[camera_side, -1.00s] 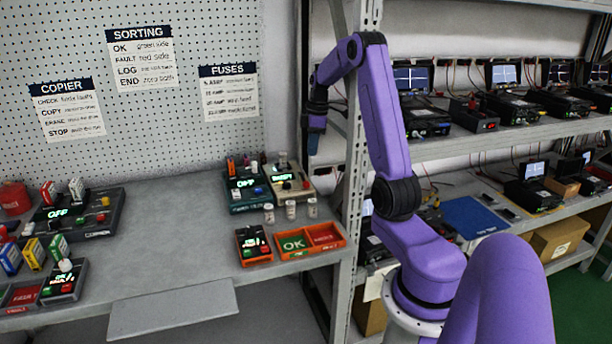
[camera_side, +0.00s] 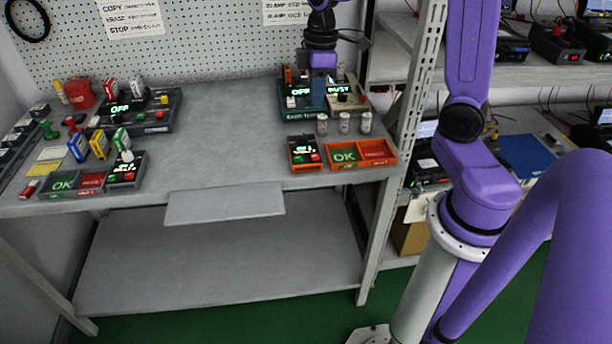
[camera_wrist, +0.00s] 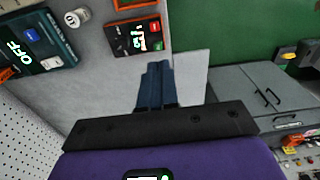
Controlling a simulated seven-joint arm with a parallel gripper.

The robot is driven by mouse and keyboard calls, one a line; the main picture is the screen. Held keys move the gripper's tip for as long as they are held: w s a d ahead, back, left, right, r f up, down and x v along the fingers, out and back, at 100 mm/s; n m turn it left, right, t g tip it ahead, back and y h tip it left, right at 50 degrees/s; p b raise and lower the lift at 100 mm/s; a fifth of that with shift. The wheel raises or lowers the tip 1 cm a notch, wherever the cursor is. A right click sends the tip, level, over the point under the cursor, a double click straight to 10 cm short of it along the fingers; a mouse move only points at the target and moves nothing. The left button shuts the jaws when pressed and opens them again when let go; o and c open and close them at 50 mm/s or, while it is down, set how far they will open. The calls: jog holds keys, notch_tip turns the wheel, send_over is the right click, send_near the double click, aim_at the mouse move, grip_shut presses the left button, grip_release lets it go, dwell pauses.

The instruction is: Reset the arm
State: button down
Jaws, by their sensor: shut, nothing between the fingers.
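My gripper (camera_side: 318,92) hangs pointing down in the side view, in front of the teal box marked OFF (camera_side: 290,112) and the beige box marked BUSY (camera_side: 345,105). In the wrist view its two dark blue fingers (camera_wrist: 158,82) are pressed together with nothing between them. It appears to be above the bench; its exact height over the boxes I cannot tell. The teal box also shows at the left of the wrist view (camera_wrist: 42,35).
Several vials (camera_side: 344,123) stand before the boxes. An orange-framed timer box (camera_side: 304,153) and an orange OK tray (camera_side: 345,167) sit at the bench front. A shelf post (camera_side: 408,110) stands right. The middle bench (camera_side: 220,120) is clear. A grey cabinet (camera_wrist: 262,95) shows in the wrist view.

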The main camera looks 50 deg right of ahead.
jog(key=s+a+n, duration=0.1)
jog(key=s+a, duration=0.2)
jog(key=s, duration=0.4)
jog(key=s+a+f+n, duration=0.1)
jog(key=s+a, duration=0.2)
jog(key=s, duration=0.5)
jog(key=s+a+n, duration=0.1)
jog(key=s+a, duration=0.3)
jog(key=s, duration=0.3)
jog(key=shift+s+f, duration=0.15)
jog(key=shift+s, duration=0.05)
